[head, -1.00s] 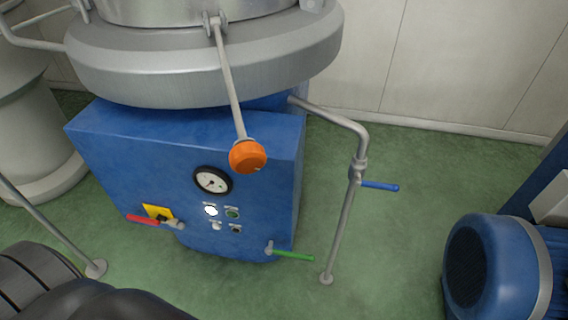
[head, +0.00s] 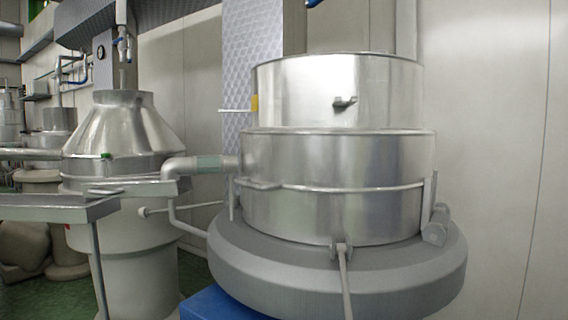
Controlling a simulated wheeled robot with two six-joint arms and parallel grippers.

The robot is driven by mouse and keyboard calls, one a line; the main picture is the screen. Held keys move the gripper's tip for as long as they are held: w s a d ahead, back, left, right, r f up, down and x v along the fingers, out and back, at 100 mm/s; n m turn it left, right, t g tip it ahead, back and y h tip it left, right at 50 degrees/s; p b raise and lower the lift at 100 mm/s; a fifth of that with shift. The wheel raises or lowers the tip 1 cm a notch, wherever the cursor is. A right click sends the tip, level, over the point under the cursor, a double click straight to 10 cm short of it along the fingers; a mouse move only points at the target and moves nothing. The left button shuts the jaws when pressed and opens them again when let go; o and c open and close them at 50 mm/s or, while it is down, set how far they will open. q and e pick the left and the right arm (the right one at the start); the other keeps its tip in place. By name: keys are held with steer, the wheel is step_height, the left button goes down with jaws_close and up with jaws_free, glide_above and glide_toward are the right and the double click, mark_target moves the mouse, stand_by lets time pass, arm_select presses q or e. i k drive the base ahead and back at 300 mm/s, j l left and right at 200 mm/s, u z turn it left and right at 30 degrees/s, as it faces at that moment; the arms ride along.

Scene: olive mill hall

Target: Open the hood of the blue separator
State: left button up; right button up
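The blue separator fills the middle and right of the head view. Its blue base (head: 222,306) shows only as a corner at the bottom. Above it sits a wide grey ring (head: 290,278), then a shiny steel drum (head: 330,215) with a thin rod around it. A narrower steel hood section (head: 300,92) stands on top, with a small dark handle (head: 344,101) on its front. A clamp with a rod (head: 341,252) hangs at the front of the ring, and another bracket (head: 436,225) is at its right. The hood looks closed. Neither gripper is in view.
A grey pipe (head: 185,166) joins the drum from the left. A metal shelf or trough (head: 60,208) on a leg stands at the left front. A second, cone-topped separator (head: 118,135) stands behind it. A pale wall (head: 495,150) is close behind on the right.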

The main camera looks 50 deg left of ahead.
mark_target(336, 144)
steer(key=u, duration=1.35)
